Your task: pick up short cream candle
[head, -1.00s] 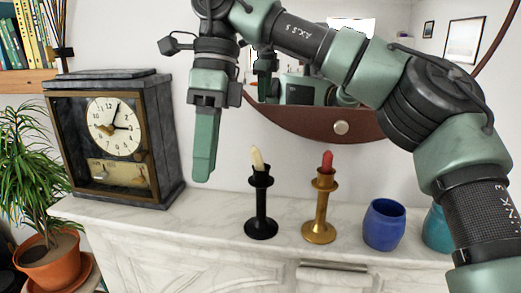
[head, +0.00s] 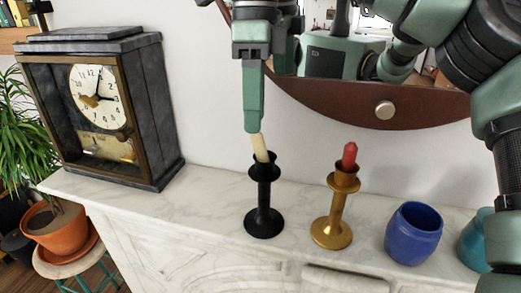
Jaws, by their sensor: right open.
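The short cream candle (head: 260,148) stands, leaning slightly, in a black candlestick (head: 264,205) on the white marble mantel. My right gripper (head: 252,128) comes down from above, pointing downward, with its green fingertips at the candle's top. The fingers line up one behind the other in this view, so the gap between them is hidden. The candle's upper end is partly covered by the finger; I cannot tell whether they touch. My left gripper is not in view.
A brass candlestick (head: 334,215) with a red candle (head: 349,156) stands close on the right. A blue cup (head: 413,234) and a teal cup (head: 476,243) are farther right. A dark clock (head: 99,105) stands left. The mantel (head: 205,205) is clear between clock and black candlestick.

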